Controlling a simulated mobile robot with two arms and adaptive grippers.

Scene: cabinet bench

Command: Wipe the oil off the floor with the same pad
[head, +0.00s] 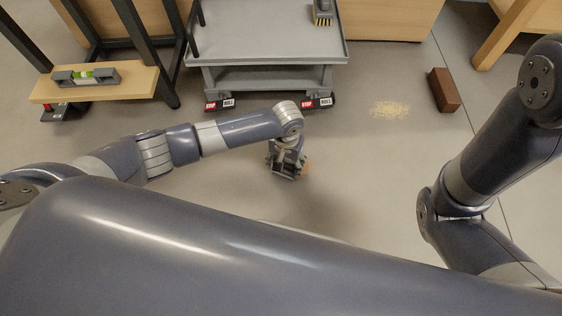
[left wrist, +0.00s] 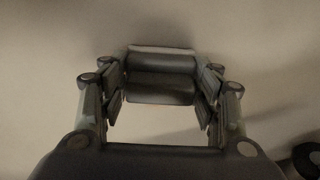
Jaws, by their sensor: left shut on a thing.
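My left gripper (head: 287,168) points down, low over the floor in front of the grey cart. It is shut on the pad, which shows in the left wrist view as a dark grey block (left wrist: 160,88) with a pale far edge, between the fingers (left wrist: 160,98). In the head view the gripper mostly hides the pad, and a small orange-brown bit (head: 305,168) shows beside the fingertips. I cannot tell whether the pad touches the floor. I see no clear oil spot; the floor around the gripper has only a soft dark shade. My right gripper is out of view.
A grey cart (head: 265,45) with a brush (head: 322,12) on top stands behind the gripper. A pale crumbly patch (head: 390,109) and a brown brick (head: 444,90) lie on the floor to the right. A wooden shelf (head: 95,92) with a level is at left. Floor between is open.

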